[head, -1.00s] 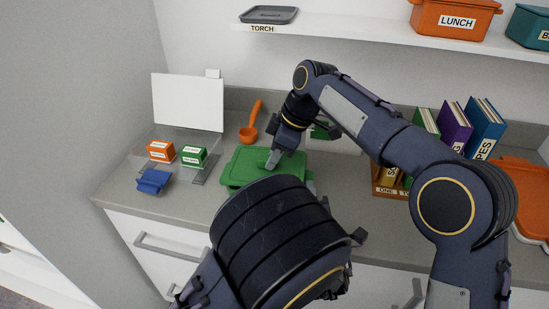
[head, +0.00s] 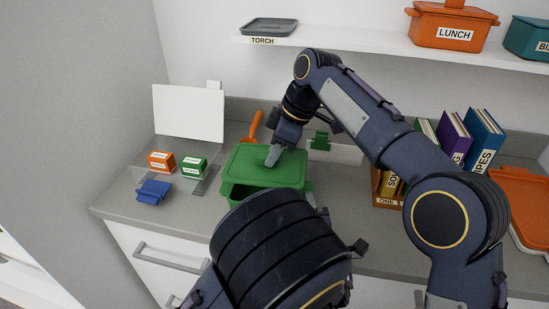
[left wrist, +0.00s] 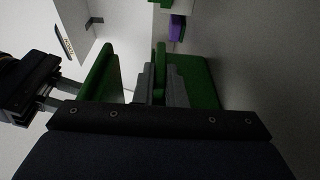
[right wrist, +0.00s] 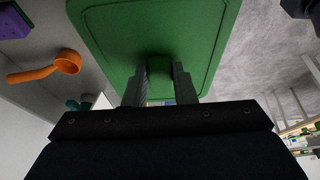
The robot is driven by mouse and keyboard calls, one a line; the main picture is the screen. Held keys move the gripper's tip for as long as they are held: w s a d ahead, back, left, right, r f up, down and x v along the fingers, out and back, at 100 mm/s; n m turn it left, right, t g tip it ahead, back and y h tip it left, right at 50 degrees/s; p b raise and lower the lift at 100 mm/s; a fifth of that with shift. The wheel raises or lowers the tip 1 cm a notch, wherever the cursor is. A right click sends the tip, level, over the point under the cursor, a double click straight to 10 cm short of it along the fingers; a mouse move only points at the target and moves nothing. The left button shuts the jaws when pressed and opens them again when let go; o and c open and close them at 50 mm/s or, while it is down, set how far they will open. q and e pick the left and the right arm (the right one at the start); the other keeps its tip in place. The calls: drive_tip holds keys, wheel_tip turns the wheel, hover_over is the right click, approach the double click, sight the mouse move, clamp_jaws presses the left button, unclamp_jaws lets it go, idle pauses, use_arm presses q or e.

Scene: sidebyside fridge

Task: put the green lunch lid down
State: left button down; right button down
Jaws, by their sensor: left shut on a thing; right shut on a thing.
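The green lunch lid (head: 250,160) is held above the green box (head: 236,193) on the counter. My right gripper (head: 272,157) is shut on the lid's handle; the right wrist view shows the lid (right wrist: 120,30) close ahead of its fingers. In the left wrist view, a gap shows between the lid (left wrist: 98,72) and the box (left wrist: 205,82). There my left gripper (left wrist: 161,75) is shut on a green handle at the box's side. In the head view my left forearm hides that gripper and the box's near right part.
An orange scoop (head: 252,128) lies behind the box. Orange (head: 161,161) and green (head: 193,164) small boxes and a blue object (head: 153,191) stand to the left. Books (head: 484,135) and an orange lid-like tray (head: 525,200) are at the right. The shelf (head: 370,48) overhangs the back.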

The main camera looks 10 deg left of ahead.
use_arm(q)
drive_tip(key=shift+f, duration=0.25)
use_arm(e)
drive_tip(key=shift+r, duration=0.2)
